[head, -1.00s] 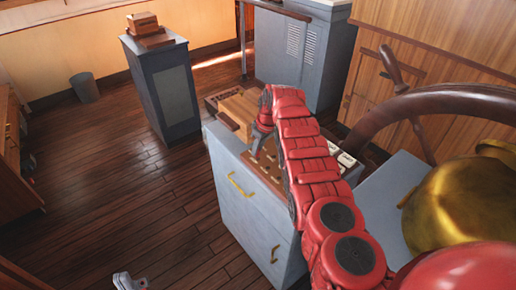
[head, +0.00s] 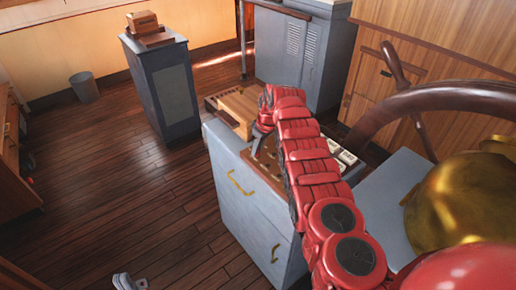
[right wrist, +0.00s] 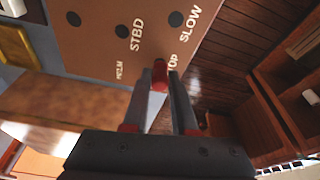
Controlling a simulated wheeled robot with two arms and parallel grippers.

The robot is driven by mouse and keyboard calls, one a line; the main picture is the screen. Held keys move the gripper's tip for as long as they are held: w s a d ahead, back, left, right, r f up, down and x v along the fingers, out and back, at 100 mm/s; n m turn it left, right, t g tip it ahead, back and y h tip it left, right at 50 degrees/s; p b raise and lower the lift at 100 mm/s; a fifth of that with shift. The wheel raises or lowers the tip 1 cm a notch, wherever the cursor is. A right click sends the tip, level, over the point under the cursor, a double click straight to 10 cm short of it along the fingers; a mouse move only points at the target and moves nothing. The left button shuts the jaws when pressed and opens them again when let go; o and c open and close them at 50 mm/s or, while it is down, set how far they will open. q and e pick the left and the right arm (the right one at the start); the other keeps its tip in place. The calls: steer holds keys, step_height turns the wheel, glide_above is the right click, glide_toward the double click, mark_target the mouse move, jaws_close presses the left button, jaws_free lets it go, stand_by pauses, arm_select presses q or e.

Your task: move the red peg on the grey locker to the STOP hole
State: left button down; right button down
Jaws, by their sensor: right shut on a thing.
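The grey locker (head: 240,205) stands in the middle of the head view, with a brown peg board (head: 266,160) on top. In the right wrist view the board (right wrist: 98,42) shows dark holes and the labels STBD and SLOW. The STOP label (right wrist: 172,62) is partly covered. My right gripper (right wrist: 162,84) is shut on the red peg (right wrist: 160,74), which lies over the start of the STOP label. The STOP hole is hidden, and I cannot tell whether the peg is in it. My left gripper (head: 128,282) is at the bottom edge of the head view, its jaws unclear.
A wooden block (head: 240,104) lies behind the board. A ship's wheel (head: 440,103) and a brass dome (head: 462,200) stand to the right. A grey pedestal (head: 163,90) with a wooden box (head: 142,21) stands farther back. The floor left of the locker is clear.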

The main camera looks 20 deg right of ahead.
steer(key=c, duration=0.6)
jaws_free()
steer(key=shift+r, duration=0.1)
steer(key=shift+r+p, duration=0.45)
steer(key=shift+r, duration=0.85)
steer(key=shift+r+b, duration=0.3)
steer(key=shift+r, duration=1.85)
